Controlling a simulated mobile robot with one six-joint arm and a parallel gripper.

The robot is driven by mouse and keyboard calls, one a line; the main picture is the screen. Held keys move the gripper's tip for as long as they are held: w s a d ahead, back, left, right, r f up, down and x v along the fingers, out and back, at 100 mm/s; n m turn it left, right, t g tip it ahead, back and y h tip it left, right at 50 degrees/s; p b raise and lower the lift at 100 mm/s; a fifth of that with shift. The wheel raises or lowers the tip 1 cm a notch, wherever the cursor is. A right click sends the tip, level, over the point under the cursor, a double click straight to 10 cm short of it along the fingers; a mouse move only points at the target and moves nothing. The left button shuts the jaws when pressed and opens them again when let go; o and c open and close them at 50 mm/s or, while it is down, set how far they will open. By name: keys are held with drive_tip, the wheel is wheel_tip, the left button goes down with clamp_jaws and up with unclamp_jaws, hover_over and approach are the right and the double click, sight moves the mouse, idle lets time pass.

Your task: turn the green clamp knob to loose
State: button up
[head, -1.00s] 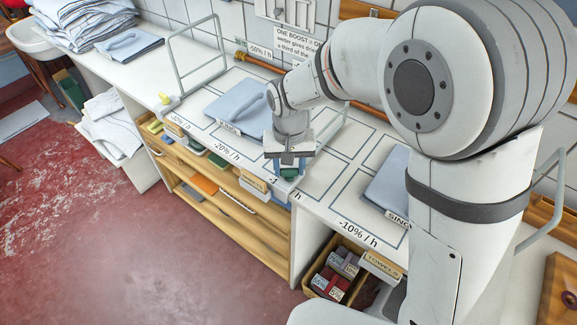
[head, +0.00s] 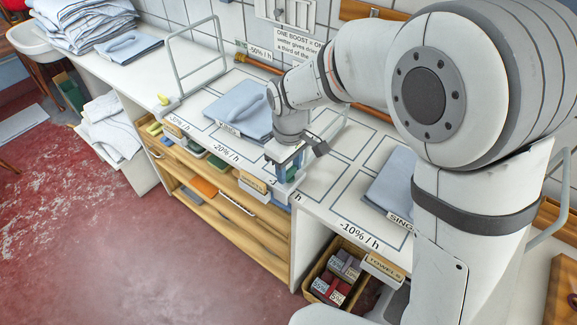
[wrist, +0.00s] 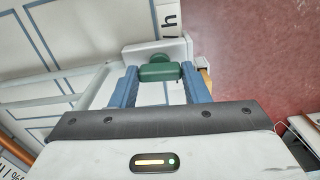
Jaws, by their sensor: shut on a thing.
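The green clamp knob (wrist: 160,72) sits between my two blue fingertips in the wrist view. It has a bar-shaped grip in front of a rounder green hub, on a pale clamp block (wrist: 180,46). My gripper (wrist: 161,75) is shut on the knob's bar, one finger at each end. In the head view my gripper (head: 288,170) is at the front edge of the white counter, and its body and fingers hide most of the knob. No loose or tight marking is readable.
The white counter (head: 330,190) has marked rectangles and a grey rail (head: 172,75) to the left. Folded blue cloths (head: 240,106) lie on it. Wooden shelves (head: 230,210) and a crate of small boxes (head: 335,282) are below. The red floor in front is open.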

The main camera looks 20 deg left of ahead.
sight(289, 170)
drive_tip(key=shift+n, duration=0.5)
drive_tip(key=o, duration=1)
drive_tip(key=shift+r, duration=0.1)
wheel_tip(289, 170, up, 8)
drive_tip(key=shift+f, duration=0.2)
